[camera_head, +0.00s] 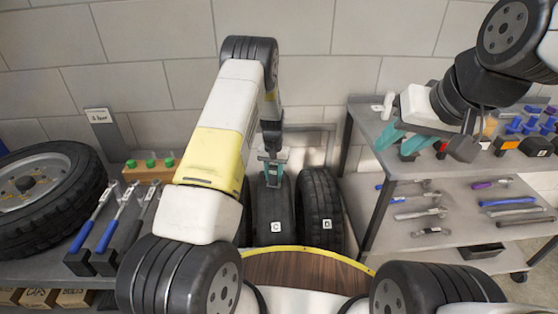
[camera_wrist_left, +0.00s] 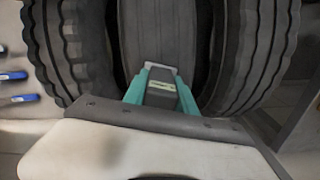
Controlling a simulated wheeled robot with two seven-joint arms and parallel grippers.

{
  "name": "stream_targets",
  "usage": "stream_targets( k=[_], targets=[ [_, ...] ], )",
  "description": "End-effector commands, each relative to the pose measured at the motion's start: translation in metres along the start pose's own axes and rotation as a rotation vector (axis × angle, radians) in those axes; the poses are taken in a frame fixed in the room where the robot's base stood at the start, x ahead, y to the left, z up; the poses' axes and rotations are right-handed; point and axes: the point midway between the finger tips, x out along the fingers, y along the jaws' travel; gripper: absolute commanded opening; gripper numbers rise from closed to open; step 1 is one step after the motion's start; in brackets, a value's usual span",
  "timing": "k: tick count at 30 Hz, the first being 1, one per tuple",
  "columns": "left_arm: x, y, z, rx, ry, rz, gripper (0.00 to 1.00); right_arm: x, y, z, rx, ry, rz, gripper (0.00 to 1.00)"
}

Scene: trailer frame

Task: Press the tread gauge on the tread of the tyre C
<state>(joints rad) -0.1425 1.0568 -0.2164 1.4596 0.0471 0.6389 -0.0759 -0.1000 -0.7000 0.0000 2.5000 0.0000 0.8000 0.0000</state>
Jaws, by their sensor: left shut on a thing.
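Tyre C (camera_head: 274,212) stands upright in the row by the back wall, with a white card lettered C on its tread. My left gripper (camera_head: 271,164) points down over the top of this tyre. It is shut on the tread gauge, a small dark grey block with a pale end bar. In the left wrist view, the gauge (camera_wrist_left: 161,94) sits between the teal fingers, its pale end against or just above the smooth-looking middle tyre (camera_wrist_left: 158,36). Whether it touches the tread cannot be told. My right gripper (camera_head: 400,142) is open and empty over the right shelf.
Tyre D (camera_head: 320,200) stands close on the right of tyre C; another tyre is mostly hidden behind my left arm. The right shelf unit (camera_head: 370,215) holds several tools.

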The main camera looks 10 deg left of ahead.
Motion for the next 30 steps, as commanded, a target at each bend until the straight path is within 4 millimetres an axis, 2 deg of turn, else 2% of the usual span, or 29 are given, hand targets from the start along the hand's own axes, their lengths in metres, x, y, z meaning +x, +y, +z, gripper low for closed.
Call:
stream_targets(
  k=[7,24,30],
  targets=[
    [-0.001,0.0,0.002,0.0,-0.006,0.0,0.0,0.0,0.0,0.0,0.0,0.0,0.0,0.36],
    [-0.049,0.0,0.0,0.0,-0.001,0.0,0.0,0.0,0.0,0.0,0.0,0.0,0.0,0.36],
    [-0.059,0.0,0.0,0.0,-0.001,0.0,0.0,0.0,0.0,0.0,0.0,0.0,0.0,0.36]
  ],
)
